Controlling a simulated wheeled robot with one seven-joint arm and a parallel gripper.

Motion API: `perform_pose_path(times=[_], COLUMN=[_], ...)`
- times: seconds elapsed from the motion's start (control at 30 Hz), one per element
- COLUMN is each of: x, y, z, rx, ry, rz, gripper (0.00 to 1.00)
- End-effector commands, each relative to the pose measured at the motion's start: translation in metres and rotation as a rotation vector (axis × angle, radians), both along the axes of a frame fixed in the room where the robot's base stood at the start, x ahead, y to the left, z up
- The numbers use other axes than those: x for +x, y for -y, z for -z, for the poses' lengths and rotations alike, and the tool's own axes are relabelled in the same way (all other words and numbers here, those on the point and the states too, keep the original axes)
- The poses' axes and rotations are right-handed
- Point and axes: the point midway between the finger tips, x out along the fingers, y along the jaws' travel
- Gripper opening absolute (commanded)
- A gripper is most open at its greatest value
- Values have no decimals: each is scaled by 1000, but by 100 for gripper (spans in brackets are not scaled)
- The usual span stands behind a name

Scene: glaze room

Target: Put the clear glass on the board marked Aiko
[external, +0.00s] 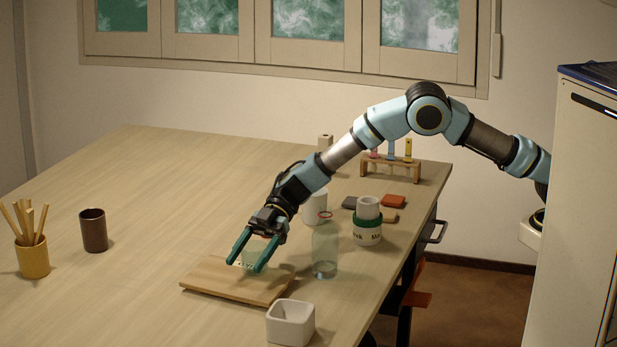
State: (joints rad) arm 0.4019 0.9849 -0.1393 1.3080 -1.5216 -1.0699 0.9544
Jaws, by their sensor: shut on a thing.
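A wooden board (215,280) lies flat on the table, with dark lettering near its far side. The lettering is partly hidden and I cannot read it. My gripper (248,262) reaches down over the board with its two teal fingers. It is shut on the clear glass (253,249), which shows faintly between the fingers, upright over the board. I cannot tell whether the glass base touches the board.
A clear bottle (325,250) with a red ring stands just right of the board. A white square bowl (290,322) is in front. A labelled white jar (367,229), a white cup (315,207) and a tube rack (390,168) stand behind. A brown cup (93,230) and yellow pot (33,260) are left.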

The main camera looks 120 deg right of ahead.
Motion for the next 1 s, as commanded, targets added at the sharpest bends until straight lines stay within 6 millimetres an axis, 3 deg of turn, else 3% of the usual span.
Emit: perform_pose_path(times=[0.4,0.43,0.67,1.0], x=[0,0,0,-2], y=[0,0,0,3], z=[9,9,9,4], rx=[0,-1,-1,-1], ry=[2,1,1,2], rz=[1,0,1,1], gripper=[4,74,100,100])
